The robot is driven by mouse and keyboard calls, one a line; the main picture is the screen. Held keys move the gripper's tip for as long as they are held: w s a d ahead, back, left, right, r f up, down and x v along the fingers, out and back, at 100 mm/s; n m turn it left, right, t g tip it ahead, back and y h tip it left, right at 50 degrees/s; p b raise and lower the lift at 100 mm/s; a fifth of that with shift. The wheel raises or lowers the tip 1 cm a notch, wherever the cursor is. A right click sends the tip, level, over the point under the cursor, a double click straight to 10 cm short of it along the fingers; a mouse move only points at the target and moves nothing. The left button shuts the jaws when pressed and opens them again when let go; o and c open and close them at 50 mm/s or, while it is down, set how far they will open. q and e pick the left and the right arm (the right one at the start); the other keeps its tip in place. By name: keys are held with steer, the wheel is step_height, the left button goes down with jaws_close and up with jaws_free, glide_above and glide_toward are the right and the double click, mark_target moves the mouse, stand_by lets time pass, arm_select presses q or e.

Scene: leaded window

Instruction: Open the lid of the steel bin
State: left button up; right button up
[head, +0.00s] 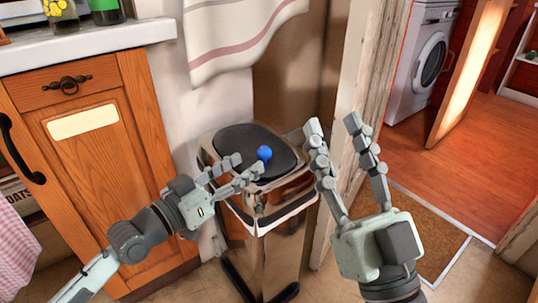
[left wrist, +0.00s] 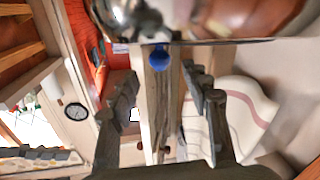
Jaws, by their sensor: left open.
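The steel bin (head: 282,245) stands on the floor beside the wooden cabinet, with shiny sides. Its dark lid (head: 238,138) lies flat on top and looks closed. A blue knob (head: 264,153) sits on the lid; in the left wrist view the blue knob (left wrist: 160,57) shows just beyond the space between the fingers. My left gripper (head: 246,166) is open over the bin's top, its fingertips close to the knob; whether they touch it I cannot tell. My right gripper (head: 333,125) is open and empty, to the right of the bin, its fingers pointing up in the picture.
A wooden cabinet (head: 95,150) with a pale countertop (head: 90,48) stands left of the bin. A striped cloth (head: 235,45) hangs above it. A worn white door post (head: 352,75) is close on the right. Beyond it are open floor and a washing machine (head: 425,60).

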mark_target(259, 155)
arm_select(q)
steer(key=x, duration=0.6)
steer(key=shift+w+d, duration=0.25)
steer(key=shift+w, duration=0.05)
jaws_close()
